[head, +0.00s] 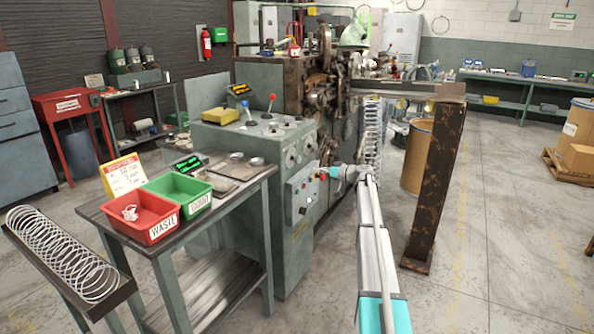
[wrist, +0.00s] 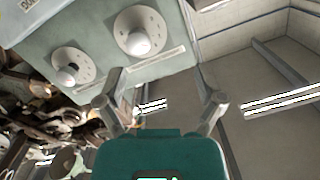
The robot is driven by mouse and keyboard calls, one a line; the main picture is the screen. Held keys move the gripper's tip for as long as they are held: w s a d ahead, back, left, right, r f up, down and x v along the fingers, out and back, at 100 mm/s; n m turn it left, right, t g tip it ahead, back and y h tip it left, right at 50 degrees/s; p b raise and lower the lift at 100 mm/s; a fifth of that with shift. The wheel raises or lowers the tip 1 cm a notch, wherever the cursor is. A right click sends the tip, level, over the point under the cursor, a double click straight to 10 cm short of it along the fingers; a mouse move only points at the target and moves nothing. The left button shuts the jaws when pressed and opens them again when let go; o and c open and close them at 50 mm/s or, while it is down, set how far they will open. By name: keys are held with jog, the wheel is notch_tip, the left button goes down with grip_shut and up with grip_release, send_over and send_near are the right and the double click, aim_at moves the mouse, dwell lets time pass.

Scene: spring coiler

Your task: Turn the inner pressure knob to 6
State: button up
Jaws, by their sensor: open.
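Two round pressure dials sit on the grey-green machine panel (wrist: 112,62). I cannot tell which is the inner one, and the scale numbers are too small to read. In the head view, dials (head: 291,156) show small on the side of the console (head: 235,140). My gripper (wrist: 160,72) is open and empty, its fingers apart and below the pale knob in the wrist view. In the head view my gripper (head: 332,172) is beside the machine's control box.
A control box (head: 302,195) with buttons projects from the console beside my gripper. A rusty upright post (head: 437,185) stands to the right of my arm. A table (head: 150,235) with a red bin (head: 145,222) and a green bin (head: 180,185) stands left.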

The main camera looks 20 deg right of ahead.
jog(key=t, duration=0.1)
send_near(300, 160)
jog(key=v, duration=0.3)
jog(key=shift+a+r, duration=0.1)
jog(key=shift+a, duration=0.05)
jog(key=shift+w, duration=0.15)
jog(key=x, duration=1.3)
jog(key=shift+w+a, duration=0.2)
jog(key=shift+a, duration=0.05)
jog(key=c, duration=1.1)
jog(key=shift+c, duration=0.2)
